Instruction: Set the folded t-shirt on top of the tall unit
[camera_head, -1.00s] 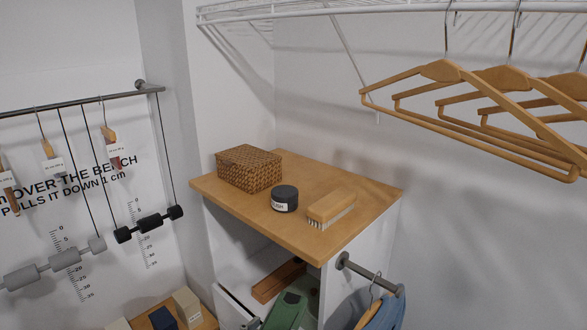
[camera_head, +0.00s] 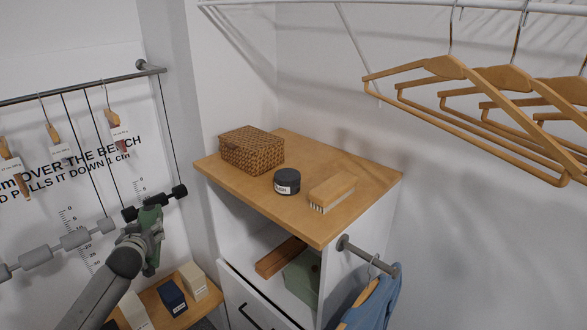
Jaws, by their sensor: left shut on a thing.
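The tall unit (camera_head: 232,182) is white with a wooden top and an open compartment under it. A muted green item (camera_head: 303,276) lies in that compartment; it may be the folded t-shirt, but I cannot be sure. My left gripper (camera_head: 152,222), with green parts, is left of the unit, below the level of its top and apart from it. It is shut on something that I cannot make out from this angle. My right gripper is not in view.
A woven basket (camera_head: 252,152), a dark round tin (camera_head: 287,181) and a wooden brush (camera_head: 333,191) stand on the top; its back right is clear. Wooden hangers (camera_head: 480,85) hang above right. A blue garment (camera_head: 378,303) hangs from a side rail. A weight rod (camera_head: 75,238) is at left.

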